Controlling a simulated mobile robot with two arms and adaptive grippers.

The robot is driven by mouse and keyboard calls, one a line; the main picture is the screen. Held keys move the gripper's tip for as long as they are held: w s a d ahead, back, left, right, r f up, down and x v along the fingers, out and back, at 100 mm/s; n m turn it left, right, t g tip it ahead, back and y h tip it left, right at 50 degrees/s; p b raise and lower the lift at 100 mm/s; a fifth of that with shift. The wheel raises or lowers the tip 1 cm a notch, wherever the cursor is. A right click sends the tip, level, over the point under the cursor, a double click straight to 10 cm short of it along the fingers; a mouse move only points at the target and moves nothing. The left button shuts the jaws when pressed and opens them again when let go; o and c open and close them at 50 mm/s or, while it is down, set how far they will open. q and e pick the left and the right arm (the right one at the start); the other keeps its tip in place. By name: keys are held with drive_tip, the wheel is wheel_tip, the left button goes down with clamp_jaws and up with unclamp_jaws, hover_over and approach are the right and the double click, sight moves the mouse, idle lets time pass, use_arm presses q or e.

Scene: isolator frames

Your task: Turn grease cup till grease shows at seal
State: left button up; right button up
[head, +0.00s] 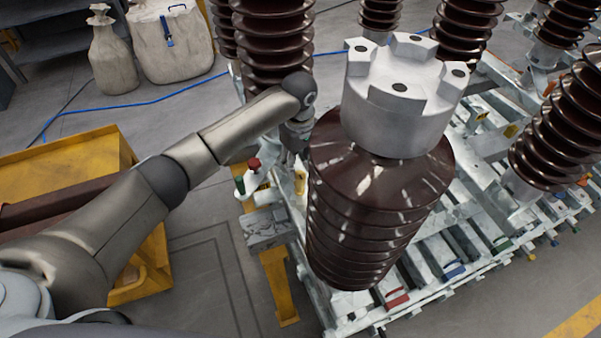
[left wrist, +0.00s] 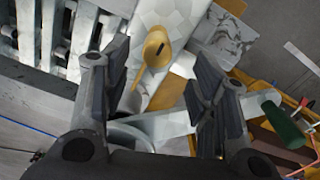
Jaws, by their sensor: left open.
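A brass-yellow rounded piece with a dark mark (left wrist: 156,48), which looks like the grease cup, shows in the left wrist view. It lies between and beyond the fingertips of my left gripper (left wrist: 160,72). The fingers are spread, and I see no contact with the piece. In the head view my left gripper (head: 297,136) points down beside the large brown insulator (head: 375,200), which partly hides it. No seal or grease can be told apart. My right gripper is not in view.
The ribbed insulator with its grey metal cap (head: 398,110) stands close right of my left arm. More insulators rise behind. A red-capped bottle (head: 252,178) stands left of the gripper. A yellow cart (head: 75,160) is at left. A green cylinder (left wrist: 284,125) shows in the wrist view.

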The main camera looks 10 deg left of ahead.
sight(300, 175)
use_arm(q)
wheel_tip(300, 175, down, 4)
drive_tip(key=shift+r, duration=0.25)
drive_tip(key=f, duration=0.2)
drive_tip(key=shift+w+f, duration=0.2)
drive_tip(key=shift+f, duration=0.3)
drive_tip(key=c, duration=1)
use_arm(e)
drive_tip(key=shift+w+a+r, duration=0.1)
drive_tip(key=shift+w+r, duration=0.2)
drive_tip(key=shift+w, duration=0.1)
